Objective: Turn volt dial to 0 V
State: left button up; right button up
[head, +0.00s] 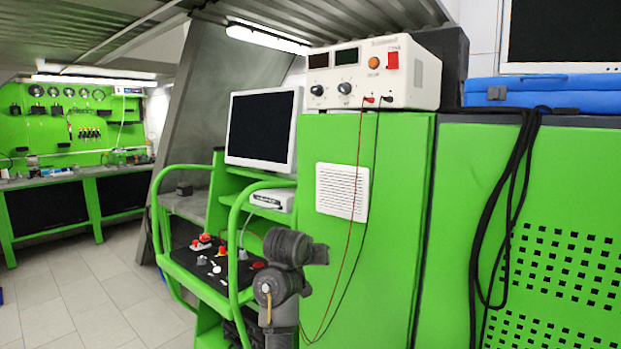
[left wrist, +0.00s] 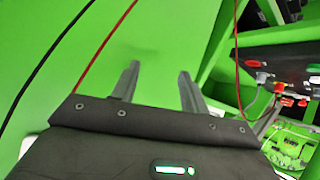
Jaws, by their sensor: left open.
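A white power supply (head: 414,82) stands on top of the green cabinet in the head view. Its front has two dark displays and two dark dials, a left dial (head: 317,90) and a right dial (head: 345,88). The labels are too small to read, so I cannot tell which is the volt dial. My left gripper (left wrist: 160,68) shows in the left wrist view, open and empty, with its two fingers apart in front of a green surface. The power supply is not in that view. My right gripper is in neither view.
A red and a black cable hang from the power supply down the green cabinet (head: 395,180). Left of it are a monitor (head: 262,128), green rails and a control panel (head: 205,262). A thick black cable (head: 500,200) hangs at the right below a blue case (head: 560,90).

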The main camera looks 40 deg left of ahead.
pick_arm(q)
jog(key=a+r+t, duration=0.1)
jog(key=r, duration=0.6)
jog(key=w+a+r+n+t, duration=0.1)
jog(key=a+r, duration=0.1)
jog(key=r, duration=0.5)
jog(key=a+r+n+t+h, duration=0.1)
jog(key=a+r, duration=0.1)
jog(key=r, duration=0.5)
jog(key=shift+w, duration=0.2)
jog(key=t+h, duration=0.4)
send_near(313, 91)
jog(key=shift+y, duration=0.3)
jog(key=w+p, duration=0.4)
jog(key=w, duration=0.1)
jog(key=w+p, duration=0.2)
jog(key=shift+w+d, duration=0.3)
jog(key=shift+d, duration=0.1)
jog(key=shift+w+d+f+p, duration=0.15)
jog(key=shift+w+p, duration=0.25)
jog(key=shift+w, duration=0.25)
jog(key=shift+c, duration=0.4)
